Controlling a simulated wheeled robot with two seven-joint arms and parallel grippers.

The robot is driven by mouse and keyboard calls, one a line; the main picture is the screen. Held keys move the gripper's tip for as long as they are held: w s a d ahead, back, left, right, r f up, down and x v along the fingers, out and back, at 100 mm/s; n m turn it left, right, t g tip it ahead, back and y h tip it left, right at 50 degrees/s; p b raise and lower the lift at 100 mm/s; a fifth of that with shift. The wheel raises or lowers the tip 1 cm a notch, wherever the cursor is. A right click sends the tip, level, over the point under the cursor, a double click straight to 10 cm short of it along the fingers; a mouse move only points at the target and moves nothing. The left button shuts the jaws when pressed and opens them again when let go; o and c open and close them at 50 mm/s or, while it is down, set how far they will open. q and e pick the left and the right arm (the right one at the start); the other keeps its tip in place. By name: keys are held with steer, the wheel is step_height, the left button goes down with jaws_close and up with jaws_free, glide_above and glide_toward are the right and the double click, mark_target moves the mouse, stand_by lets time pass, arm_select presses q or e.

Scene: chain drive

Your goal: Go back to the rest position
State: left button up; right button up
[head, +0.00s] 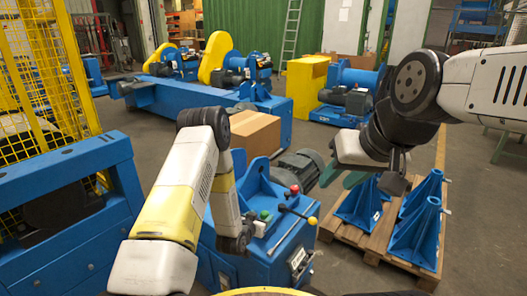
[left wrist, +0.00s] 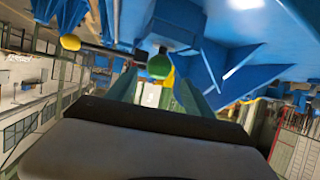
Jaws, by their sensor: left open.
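My left arm rises white and yellow at the lower left of the head view and bends down toward the blue control box (head: 285,262).
The box top carries a red button (head: 294,189) and a lever with a yellow ball (head: 312,221). A cardboard box (head: 252,135) stands behind. Blue stands (head: 420,232) sit on a wooden pallet (head: 375,250) at right. A blue machine frame (head: 62,180) stands left.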

arm_select(q)
steer(key=s+a+r+n+g+y, duration=0.1)
steer(key=a+r, duration=0.3)
steer(key=r, duration=0.9)
steer(key=s+a+r+n+g+y, duration=0.15)
steer(key=a+r, duration=0.25)
steer(key=r, duration=0.9)
steer(key=s+a+r+g, duration=0.2)
steer(key=s+a+r, duration=0.1)
steer(key=s+r, duration=0.8)
steer(key=s+r+g, duration=0.1)
steer(key=s, duration=0.8)
steer(key=s+a+r+n+g, duration=0.1)
steer(key=s, duration=0.9)
steer(key=shift+a+r, duration=0.25)
steer(key=shift+r, duration=0.05)
steer(key=shift+w, duration=0.1)
arm_select(e)
steer(key=shift+c, duration=0.3)
